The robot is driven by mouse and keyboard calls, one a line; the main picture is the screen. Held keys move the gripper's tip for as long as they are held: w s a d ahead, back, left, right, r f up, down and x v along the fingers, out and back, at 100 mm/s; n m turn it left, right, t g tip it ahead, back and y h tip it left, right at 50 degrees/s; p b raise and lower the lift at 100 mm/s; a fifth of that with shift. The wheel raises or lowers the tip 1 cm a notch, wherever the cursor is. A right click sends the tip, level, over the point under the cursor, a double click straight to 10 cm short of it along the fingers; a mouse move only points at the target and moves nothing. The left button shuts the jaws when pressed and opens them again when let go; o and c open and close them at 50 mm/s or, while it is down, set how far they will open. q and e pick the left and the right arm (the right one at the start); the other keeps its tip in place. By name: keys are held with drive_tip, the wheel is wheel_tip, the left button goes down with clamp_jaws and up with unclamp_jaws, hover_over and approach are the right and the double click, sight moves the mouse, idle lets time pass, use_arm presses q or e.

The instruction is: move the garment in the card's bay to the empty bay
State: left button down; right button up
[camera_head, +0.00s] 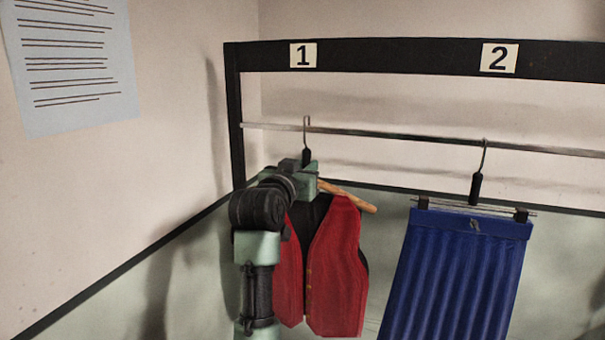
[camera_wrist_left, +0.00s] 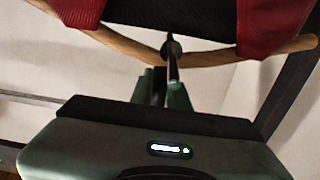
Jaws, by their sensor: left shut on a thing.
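A red vest (camera_head: 335,265) with a dark lining hangs on a wooden hanger (camera_head: 348,196) in bay 1. The hanger's hook (camera_head: 306,128) is at the metal rail. My left gripper (camera_head: 307,162) is shut on the black neck of this hanger, just below the hook. In the left wrist view, the gripper's fingers (camera_wrist_left: 166,88) close on the neck under the wooden hanger (camera_wrist_left: 200,57). A blue pleated garment (camera_head: 455,270) hangs by clips from a second hanger (camera_head: 476,188) in bay 2. My right gripper does not show.
The dark rack beam (camera_head: 400,58) carries number labels 1 (camera_head: 303,55) and 2 (camera_head: 499,58). The metal rail (camera_head: 400,137) runs below it. A paper sheet with lines of text (camera_head: 68,65) is on the left wall. Rail between the two hangers is clear.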

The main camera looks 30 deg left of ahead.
use_arm(q)
drive_tip(key=shift+w+a+f+b, duration=0.15)
drive_tip(key=shift+w+f+b, duration=0.15)
drive_tip(key=shift+w, duration=0.35)
drive_tip(key=shift+w+a+f+b, duration=0.15)
drive_tip(key=shift+w+f+b, duration=0.15)
drive_tip(key=shift+w, duration=0.35)
drive_tip(key=shift+w+a+f+b, duration=0.2)
drive_tip(key=shift+w+f, duration=0.15)
drive_tip(key=shift+w, duration=0.3)
drive_tip(key=c, duration=1.3)
unclamp_jaws()
drive_tip(key=shift+d, duration=0.1)
drive_tip(key=shift+f, duration=0.15)
drive_tip(key=b+v, duration=0.2)
drive_tip(key=v, duration=0.6)
